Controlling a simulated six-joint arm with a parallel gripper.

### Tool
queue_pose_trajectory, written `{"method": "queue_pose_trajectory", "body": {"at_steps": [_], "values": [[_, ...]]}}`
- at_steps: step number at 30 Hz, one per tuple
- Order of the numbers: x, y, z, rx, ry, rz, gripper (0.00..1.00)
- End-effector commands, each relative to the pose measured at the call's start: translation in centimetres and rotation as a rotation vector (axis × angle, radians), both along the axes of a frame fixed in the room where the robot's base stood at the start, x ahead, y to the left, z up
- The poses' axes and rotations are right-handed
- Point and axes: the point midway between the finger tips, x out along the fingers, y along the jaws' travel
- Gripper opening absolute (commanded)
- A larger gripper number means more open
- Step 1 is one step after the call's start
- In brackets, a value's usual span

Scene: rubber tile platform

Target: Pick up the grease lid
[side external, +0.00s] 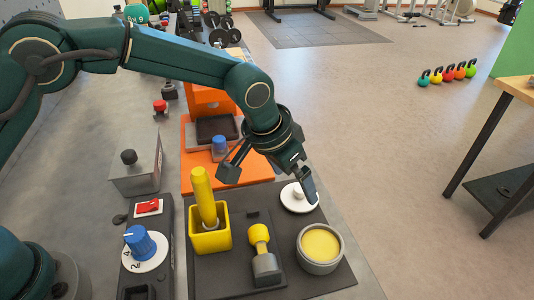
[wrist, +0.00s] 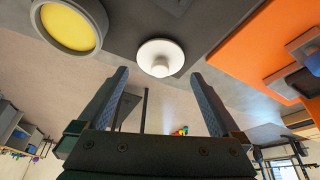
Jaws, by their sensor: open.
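The grease lid (side external: 290,203) is a white disc with a small knob, lying on the dark mat behind the grease pot (side external: 320,243), a grey round pot with yellow grease. My gripper (side external: 270,187) is open and empty above the mat, with its right finger in front of part of the lid. In the wrist view the lid (wrist: 152,48) shows just beyond and between the fingertips of my gripper (wrist: 160,76). The pot (wrist: 68,27) is at the upper left there. The fingers do not appear closed on the knob.
A yellow box (side external: 210,241) with a yellow-handled tool stands on the mat's left, beside a yellow-and-grey tool (side external: 262,255). An orange stand (side external: 198,170) is behind. A panel with a blue knob (side external: 140,243) lies left. Open floor is to the right.

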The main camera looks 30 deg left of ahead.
Motion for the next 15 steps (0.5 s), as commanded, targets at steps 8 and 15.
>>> {"method": "queue_pose_trajectory", "body": {"at_steps": [8, 15], "values": [[1.1, -0.4, -2.9, 0.0, 0.0, 0.0, 1.0], [1.6, -0.6, -4.2, -0.001, -0.002, 0.001, 1.0]]}}
